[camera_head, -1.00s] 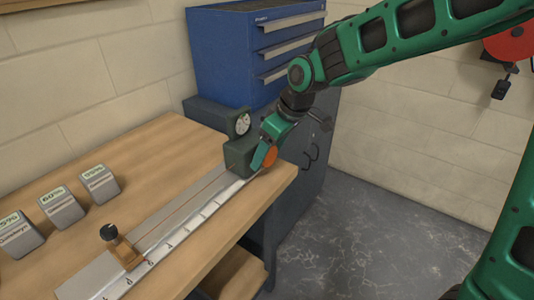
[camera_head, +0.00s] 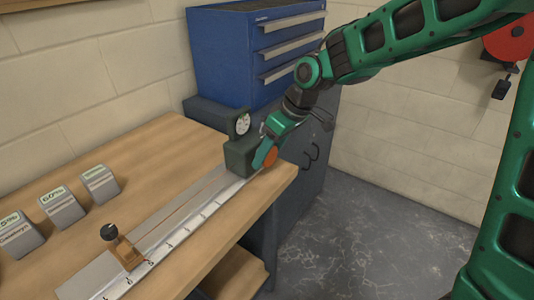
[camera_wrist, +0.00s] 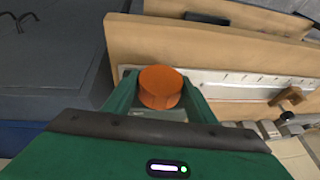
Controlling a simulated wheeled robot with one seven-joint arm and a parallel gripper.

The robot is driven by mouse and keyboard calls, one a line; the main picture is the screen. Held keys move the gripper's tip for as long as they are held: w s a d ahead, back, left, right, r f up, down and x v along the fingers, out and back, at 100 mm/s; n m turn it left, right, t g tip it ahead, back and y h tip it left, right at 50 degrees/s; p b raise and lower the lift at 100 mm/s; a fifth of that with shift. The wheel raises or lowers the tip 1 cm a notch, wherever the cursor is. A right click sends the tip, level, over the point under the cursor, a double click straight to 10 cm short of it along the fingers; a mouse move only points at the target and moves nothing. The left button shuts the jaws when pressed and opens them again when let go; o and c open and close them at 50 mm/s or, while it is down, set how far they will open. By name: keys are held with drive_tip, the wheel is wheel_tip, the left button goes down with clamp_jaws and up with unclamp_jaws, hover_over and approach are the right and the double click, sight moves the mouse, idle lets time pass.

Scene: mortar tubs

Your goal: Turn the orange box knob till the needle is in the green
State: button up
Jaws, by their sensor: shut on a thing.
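The orange knob (camera_head: 270,157) sits on the side of a dark green box (camera_head: 239,157) at the far end of a metal rail on the bench. My gripper (camera_head: 264,155) is shut on the knob. In the wrist view the round orange knob (camera_wrist: 160,87) lies between the two green fingers of my gripper (camera_wrist: 158,92). A small round dial (camera_head: 243,124) stands on top of the box. Its face is too small to read the needle or any green part clearly.
The ruled rail (camera_head: 190,222) runs along the wooden bench (camera_head: 150,165), with a wooden block and black knob (camera_head: 125,250) on it. Several labelled grey blocks (camera_head: 62,207) stand at left. A blue drawer cabinet (camera_head: 235,55) stands behind the box.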

drive_tip(key=shift+w+d+m+g+y, duration=0.2)
drive_tip(key=shift+m+g+y, duration=0.1)
drive_tip(key=shift+g+y, duration=0.3)
drive_tip(key=o, duration=1)
drive_tip(key=shift+a, duration=0.1)
drive_tip(key=v, duration=1)
drive_tip(key=shift+w+r, duration=0.1)
drive_tip(key=shift+r, duration=0.3)
drive_tip(key=shift+d, duration=0.25)
